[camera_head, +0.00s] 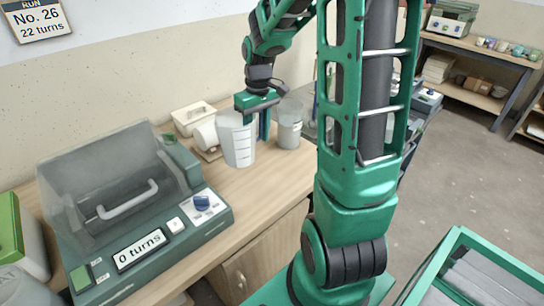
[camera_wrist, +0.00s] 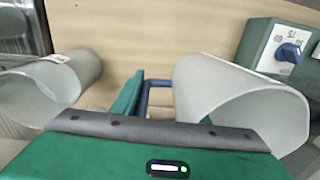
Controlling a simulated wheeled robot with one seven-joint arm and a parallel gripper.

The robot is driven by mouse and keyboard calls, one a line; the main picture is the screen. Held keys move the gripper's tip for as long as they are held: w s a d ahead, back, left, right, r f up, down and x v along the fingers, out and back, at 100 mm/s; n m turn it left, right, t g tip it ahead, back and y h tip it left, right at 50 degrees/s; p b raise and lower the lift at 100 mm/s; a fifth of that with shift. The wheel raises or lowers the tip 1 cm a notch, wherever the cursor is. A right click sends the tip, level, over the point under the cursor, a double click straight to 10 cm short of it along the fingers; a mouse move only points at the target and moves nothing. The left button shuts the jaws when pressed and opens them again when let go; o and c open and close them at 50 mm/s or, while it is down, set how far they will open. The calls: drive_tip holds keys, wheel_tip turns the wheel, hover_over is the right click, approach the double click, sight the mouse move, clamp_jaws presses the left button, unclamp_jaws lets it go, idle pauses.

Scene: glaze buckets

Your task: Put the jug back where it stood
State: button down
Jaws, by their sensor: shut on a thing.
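The jug (camera_head: 238,145) is a pale, translucent measuring jug with marks on its side. It is upright over the wooden bench; I cannot tell whether its base touches the wood. Its blue handle (camera_wrist: 157,84) is on the side away from the machine. My gripper (camera_head: 260,120) comes down from above and is shut on that handle. In the wrist view, the jug's wide mouth (camera_wrist: 250,112) opens toward the camera at the right. A green finger (camera_wrist: 127,97) shows beside the handle; the grip itself is partly hidden.
A pale container (camera_head: 289,132) stands close to the right of the gripper. A white roll (camera_head: 205,135) and a white box (camera_head: 192,116) lie behind the jug. A green machine (camera_head: 150,240) with a clear hood and "0 turns" display fills the left bench. Bare wood lies in front.

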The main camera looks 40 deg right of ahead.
drive_tip(key=s+d+f, duration=0.1)
drive_tip(key=d, duration=0.1)
drive_tip(key=s+d+f, duration=0.1)
drive_tip(key=d, duration=0.1)
drive_tip(key=s+d+f, duration=0.1)
drive_tip(key=f, duration=0.1)
drive_tip(key=shift+s+d, duration=0.15)
drive_tip(key=shift+d, duration=0.25)
drive_tip(key=shift+s+d+f, duration=0.1)
drive_tip(key=shift+f, duration=1.9)
drive_tip(key=c, duration=1)
unclamp_jaws()
drive_tip(key=shift+f, duration=0.1)
drive_tip(key=shift+c, duration=0.2)
